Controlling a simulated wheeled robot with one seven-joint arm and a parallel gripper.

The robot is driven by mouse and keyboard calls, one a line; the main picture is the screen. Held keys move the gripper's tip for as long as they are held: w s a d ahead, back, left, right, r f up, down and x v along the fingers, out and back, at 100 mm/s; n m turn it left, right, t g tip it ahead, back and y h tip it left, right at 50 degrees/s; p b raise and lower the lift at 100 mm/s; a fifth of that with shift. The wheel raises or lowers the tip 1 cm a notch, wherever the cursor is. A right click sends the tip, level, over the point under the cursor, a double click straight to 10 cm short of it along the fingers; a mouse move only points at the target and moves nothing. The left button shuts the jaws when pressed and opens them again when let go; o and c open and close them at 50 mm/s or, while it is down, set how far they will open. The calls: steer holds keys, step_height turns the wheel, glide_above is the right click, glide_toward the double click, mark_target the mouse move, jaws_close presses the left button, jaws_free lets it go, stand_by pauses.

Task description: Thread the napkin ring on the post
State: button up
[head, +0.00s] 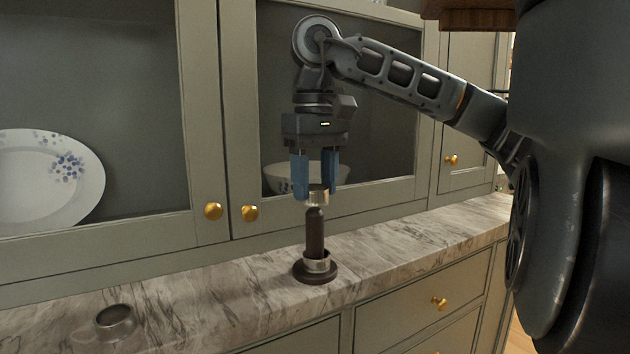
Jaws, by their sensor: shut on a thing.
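A dark post (315,234) stands upright on a round base on the marble counter. One silver napkin ring (317,262) sits low around the post, at its base. My gripper (316,193) points down over the post, its blue fingers shut on a second silver napkin ring (318,197). This held ring is level with the post's top; I cannot tell whether it is around the tip or just above or in front of it. A third silver ring (116,318) lies on the counter at the front left, away from the post.
The marble counter (220,290) is clear between the loose ring and the post. Glass-fronted cabinet doors with brass knobs (213,211) stand close behind. A patterned plate (50,178) and a white bowl (277,179) are behind the glass.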

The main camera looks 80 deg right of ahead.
mark_target(315, 208)
steer(key=shift+f+b, duration=1.8)
steer(key=shift+b, duration=0.25)
steer(key=o, duration=1.1)
steer(key=shift+r+p, duration=2.1)
steer(key=shift+r, duration=1.95)
